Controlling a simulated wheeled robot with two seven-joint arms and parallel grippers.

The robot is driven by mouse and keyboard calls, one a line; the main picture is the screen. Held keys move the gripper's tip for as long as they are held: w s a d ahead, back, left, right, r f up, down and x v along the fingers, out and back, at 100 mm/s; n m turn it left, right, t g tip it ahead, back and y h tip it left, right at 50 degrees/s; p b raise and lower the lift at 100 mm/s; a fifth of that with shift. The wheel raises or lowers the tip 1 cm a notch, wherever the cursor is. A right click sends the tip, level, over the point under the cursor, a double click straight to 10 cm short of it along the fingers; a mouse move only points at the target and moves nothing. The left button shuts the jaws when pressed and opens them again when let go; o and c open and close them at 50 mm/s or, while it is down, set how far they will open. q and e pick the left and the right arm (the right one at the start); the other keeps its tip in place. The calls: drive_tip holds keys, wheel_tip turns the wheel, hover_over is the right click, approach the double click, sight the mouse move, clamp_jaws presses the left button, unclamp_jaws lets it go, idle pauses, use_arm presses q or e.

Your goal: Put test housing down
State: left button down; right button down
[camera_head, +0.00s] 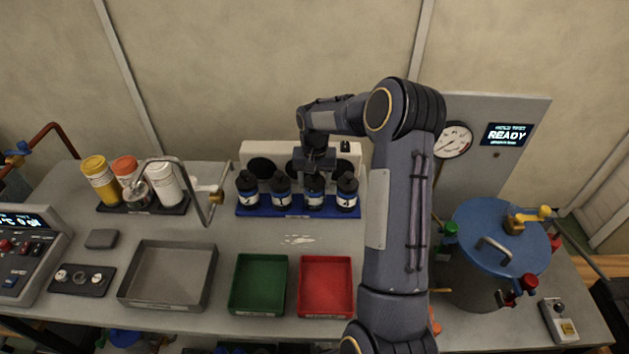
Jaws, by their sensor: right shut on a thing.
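My right gripper (315,163) points down at the back of the bench, over the blue rack (265,211). It is shut on the top of a dark bottle (314,188) with a blue and white label, the third from the left in the rack. The bottle is upright; whether its base touches the rack I cannot tell. The gripper partly hides its cap. Nothing in view is clearly marked as the test housing. My left gripper is not in view.
A green tray (240,306), a red tray (345,305) and a grey tray (134,299) are empty in front. A bent metal tube (205,214) rises left of the rack. A blue-lidded vessel (477,228) stands right, below a gauge (453,140) and a READY display (506,135).

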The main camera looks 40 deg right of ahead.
drive_tip(key=c, duration=0.5)
unclamp_jaws()
drive_tip(key=shift+f, duration=0.1)
wheel_tip(320, 180, up, 11)
drive_tip(key=p, duration=0.6)
drive_tip(key=shift+p, duration=0.3)
drive_tip(key=shift+s+a+r, duration=0.1)
drive_tip(key=shift+a+r, duration=0.05)
drive_tip(key=shift+r, duration=0.7)
drive_tip(key=s+a+r+n+t+y, duration=0.1)
drive_tip(key=s+a+r+n+t, duration=0.2)
drive_tip(key=s+a+r, duration=0.75)
drive_tip(key=s+a+n+t+y, duration=0.1)
drive_tip(key=s+a, duration=0.4)
drive_tip(key=s, duration=0.3)
drive_tip(key=s+a+f+n+t+y, duration=0.1)
drive_tip(key=s+a+n, duration=0.1)
drive_tip(key=s+a, duration=0.4)
drive_tip(key=shift+s+t+y, duration=0.3)
drive_tip(key=shift+s+y, duration=0.1)
drive_tip(key=shift+s, duration=0.8)
